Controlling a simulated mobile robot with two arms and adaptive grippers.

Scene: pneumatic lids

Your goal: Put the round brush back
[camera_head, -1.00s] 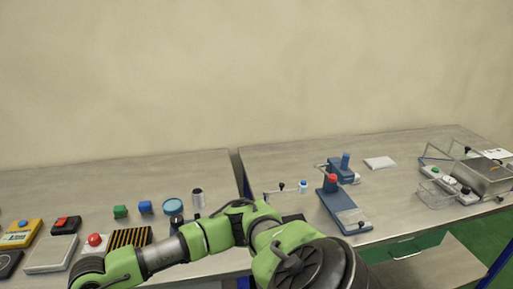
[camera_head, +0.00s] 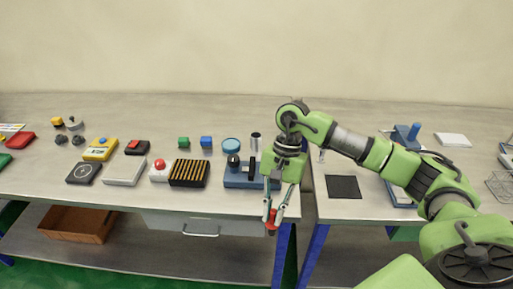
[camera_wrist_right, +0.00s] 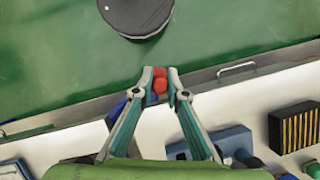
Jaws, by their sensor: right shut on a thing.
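My right gripper (camera_head: 275,214) points down, in front of the table's front edge. It is shut on a small red piece (camera_head: 271,226), which also shows between the fingertips in the right wrist view (camera_wrist_right: 160,85). Only its red part is clear, so I cannot tell if it is the round brush. An upright pale cylinder with a dark top (camera_head: 255,142) stands on the table behind the gripper, apart from it. No other brush can be made out. My left gripper is not in view.
A blue fixture with a black knob (camera_head: 236,175) stands close left of my gripper. A black ribbed block (camera_head: 189,173), a red button box (camera_head: 160,170) and small cubes lie farther left. A dark mat (camera_head: 343,187) lies right. A drawer (camera_head: 190,222) is below the table.

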